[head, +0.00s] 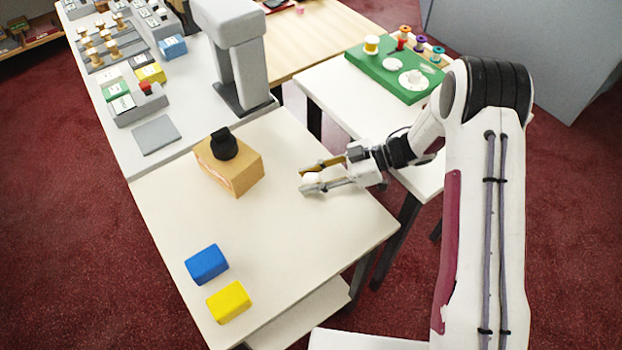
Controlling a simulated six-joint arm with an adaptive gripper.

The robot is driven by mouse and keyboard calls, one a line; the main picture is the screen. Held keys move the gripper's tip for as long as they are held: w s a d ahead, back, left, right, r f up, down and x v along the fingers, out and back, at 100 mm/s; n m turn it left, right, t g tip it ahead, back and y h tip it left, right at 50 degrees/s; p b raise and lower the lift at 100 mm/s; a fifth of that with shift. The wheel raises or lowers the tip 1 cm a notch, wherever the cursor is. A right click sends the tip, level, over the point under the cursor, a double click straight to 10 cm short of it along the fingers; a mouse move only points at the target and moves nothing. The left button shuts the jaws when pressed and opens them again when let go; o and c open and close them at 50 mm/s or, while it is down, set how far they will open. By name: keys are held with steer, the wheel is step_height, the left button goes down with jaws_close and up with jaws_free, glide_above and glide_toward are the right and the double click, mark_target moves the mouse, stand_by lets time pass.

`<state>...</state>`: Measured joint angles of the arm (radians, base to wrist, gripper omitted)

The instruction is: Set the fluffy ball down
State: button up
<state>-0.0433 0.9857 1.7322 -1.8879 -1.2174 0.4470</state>
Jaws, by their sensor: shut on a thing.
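My gripper (308,181) is over the right part of the white table (300,240), its fingers pointing left. It is shut on a small, pale, rounded thing, the fluffy ball (312,178), which shows between the two fingertips. The ball is small here and its texture cannot be made out. The fingers are low over the tabletop; I cannot tell whether the ball touches it.
A tan box (240,177) with a black knob-like thing (223,144) on top stands left of my gripper. A blue block (206,264) and a yellow block (229,302) lie near the front left. The table between is clear. A green board (372,70) with spools stands behind.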

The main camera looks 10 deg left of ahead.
steer(key=shift+f, duration=0.3)
steer(key=shift+f, duration=0.15)
steer(key=o, duration=0.7)
steer(key=shift+r, duration=0.2)
steer(key=shift+w+d+r, duration=0.15)
steer(key=shift+d+r, duration=0.15)
steer(key=shift+d, duration=0.3)
steer(key=shift+v, duration=0.9)
step_height(320, 180, up, 5)
steer(key=shift+a, duration=0.1)
steer(key=shift+r, duration=0.95)
